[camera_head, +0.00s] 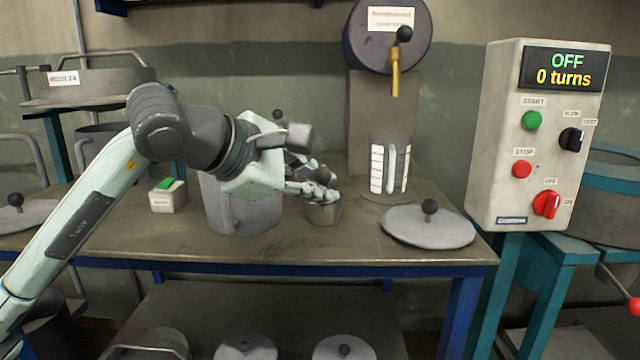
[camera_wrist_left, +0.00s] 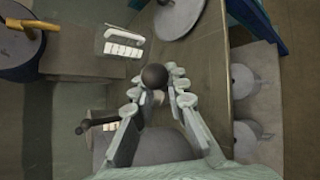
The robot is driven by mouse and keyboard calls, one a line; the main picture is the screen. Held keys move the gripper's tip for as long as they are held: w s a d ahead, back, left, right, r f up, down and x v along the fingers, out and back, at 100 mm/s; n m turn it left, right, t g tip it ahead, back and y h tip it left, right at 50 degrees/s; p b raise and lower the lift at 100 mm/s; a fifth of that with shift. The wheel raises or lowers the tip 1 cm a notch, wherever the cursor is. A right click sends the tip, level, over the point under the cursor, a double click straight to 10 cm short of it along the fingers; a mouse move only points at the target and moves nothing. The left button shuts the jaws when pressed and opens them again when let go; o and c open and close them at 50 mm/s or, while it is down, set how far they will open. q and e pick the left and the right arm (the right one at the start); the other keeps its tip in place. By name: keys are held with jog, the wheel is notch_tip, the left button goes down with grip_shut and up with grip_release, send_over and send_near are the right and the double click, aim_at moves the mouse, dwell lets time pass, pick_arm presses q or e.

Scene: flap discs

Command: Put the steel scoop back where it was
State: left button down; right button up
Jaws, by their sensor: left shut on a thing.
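The steel scoop (camera_head: 323,213) is a small grey cup with a dark round knob above it. It is at the bench's middle, just right of the grey bucket; I cannot tell whether its base touches the bench. My left gripper (camera_head: 318,189) reaches in from the left, its fingers closed on the scoop above the cup. In the left wrist view the scoop's black knob (camera_wrist_left: 155,76) shows between the fingertips (camera_wrist_left: 155,92), which hide most of the rest. My right gripper is not in view.
The grey bucket (camera_head: 240,215) stands left of the scoop. A clear measuring cup (camera_head: 390,168) is behind to the right, and a knobbed lid (camera_head: 428,230) lies at the right. A green-topped box (camera_head: 168,197) is at the left. The front bench strip is clear. A control box (camera_head: 505,130) reads OFF, 0 turns.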

pick_arm(q)
jog(key=c, duration=1.5)
grip_release()
jog(key=shift+c, duration=0.2)
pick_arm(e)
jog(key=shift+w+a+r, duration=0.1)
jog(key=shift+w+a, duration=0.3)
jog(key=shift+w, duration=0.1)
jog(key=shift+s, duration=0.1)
pick_arm(q)
jog(key=shift+r, duration=0.1)
jog(key=v, duration=1.2)
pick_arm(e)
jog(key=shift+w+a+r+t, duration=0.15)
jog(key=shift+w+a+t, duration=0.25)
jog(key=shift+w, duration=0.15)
